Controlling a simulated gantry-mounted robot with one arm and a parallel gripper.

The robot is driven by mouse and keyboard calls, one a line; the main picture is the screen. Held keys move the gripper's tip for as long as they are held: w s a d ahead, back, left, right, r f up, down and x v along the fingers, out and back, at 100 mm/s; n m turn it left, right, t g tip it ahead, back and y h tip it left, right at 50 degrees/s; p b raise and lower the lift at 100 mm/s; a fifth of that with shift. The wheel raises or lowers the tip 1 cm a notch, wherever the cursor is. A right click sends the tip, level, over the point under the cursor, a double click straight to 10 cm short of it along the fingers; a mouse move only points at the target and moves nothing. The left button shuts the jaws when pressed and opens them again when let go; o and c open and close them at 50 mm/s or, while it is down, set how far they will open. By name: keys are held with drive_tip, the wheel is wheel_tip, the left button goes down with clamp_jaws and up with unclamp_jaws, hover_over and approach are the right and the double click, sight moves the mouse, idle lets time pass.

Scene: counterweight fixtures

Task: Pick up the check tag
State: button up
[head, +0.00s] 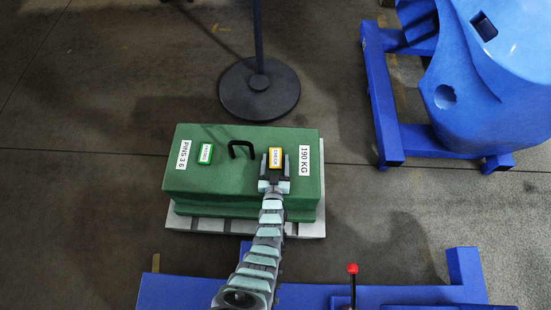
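The check tag (275,153) is a small yellow-orange tag with a white label, on the right part of the green counterweight block (232,178). My gripper (275,166) reaches in from below in the picture. Its two fingers are spread apart, one at each side of the tag's near end. I cannot tell whether they touch the tag or how high they are above the block. The tag's near edge is partly hidden by my gripper.
A green tag (205,153) and a black handle (241,149) are on the block's top. The block rests on a pale slab (195,224). A black post base (259,90) stands behind. Blue frames (384,110) are at right and in front (190,291), with a red-tipped lever (352,269).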

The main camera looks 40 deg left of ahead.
drive_tip(key=c, duration=1.3)
drive_tip(key=shift+r, duration=0.1)
